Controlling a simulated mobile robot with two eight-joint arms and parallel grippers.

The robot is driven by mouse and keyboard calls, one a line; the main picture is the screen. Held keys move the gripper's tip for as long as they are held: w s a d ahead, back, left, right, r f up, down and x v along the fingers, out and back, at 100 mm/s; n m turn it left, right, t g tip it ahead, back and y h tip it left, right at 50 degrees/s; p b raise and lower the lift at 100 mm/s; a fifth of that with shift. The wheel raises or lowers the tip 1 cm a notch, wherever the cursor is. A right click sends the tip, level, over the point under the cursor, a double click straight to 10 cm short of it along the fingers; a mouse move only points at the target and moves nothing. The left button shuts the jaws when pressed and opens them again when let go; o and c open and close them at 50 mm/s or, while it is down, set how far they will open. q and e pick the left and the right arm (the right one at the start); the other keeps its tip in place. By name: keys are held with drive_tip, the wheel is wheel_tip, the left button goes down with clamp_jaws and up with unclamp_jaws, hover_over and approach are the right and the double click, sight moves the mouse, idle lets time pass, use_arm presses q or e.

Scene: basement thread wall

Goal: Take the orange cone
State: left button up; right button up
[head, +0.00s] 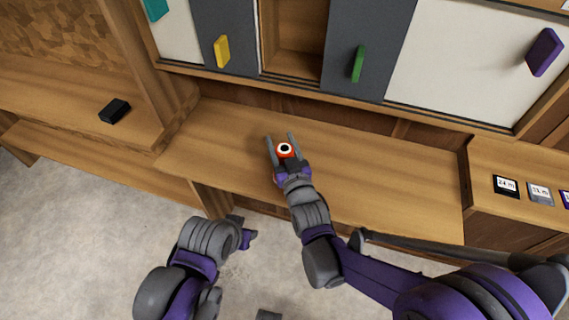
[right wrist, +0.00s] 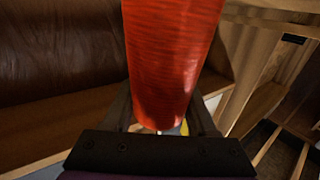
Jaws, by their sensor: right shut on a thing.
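The orange cone (head: 285,152) is a red-orange wound thread cone with a white ring and dark hole on its end. In the head view it sits between the fingers of my right gripper (head: 284,142), over the wooden bench. In the right wrist view the cone (right wrist: 170,60) fills the upper middle, between the two fingers of the gripper (right wrist: 163,120), which is shut on it. I cannot tell whether the cone touches the bench. My left gripper (head: 246,232) is low in the head view, over the floor, away from the cone; its jaws are too unclear to read.
The wooden bench (head: 370,175) is otherwise clear around the cone. Cabinet doors with yellow (head: 221,50), green (head: 358,63) and purple (head: 544,52) handles stand behind it. A black block (head: 115,111) lies on the left bench. Label cards (head: 506,187) sit at right.

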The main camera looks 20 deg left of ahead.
clamp_jaws()
drive_tip(key=shift+r, duration=0.1)
wheel_tip(320, 180, up, 18)
drive_tip(key=shift+s+p, duration=0.4)
drive_tip(key=shift+p, duration=0.05)
idle(0.4)
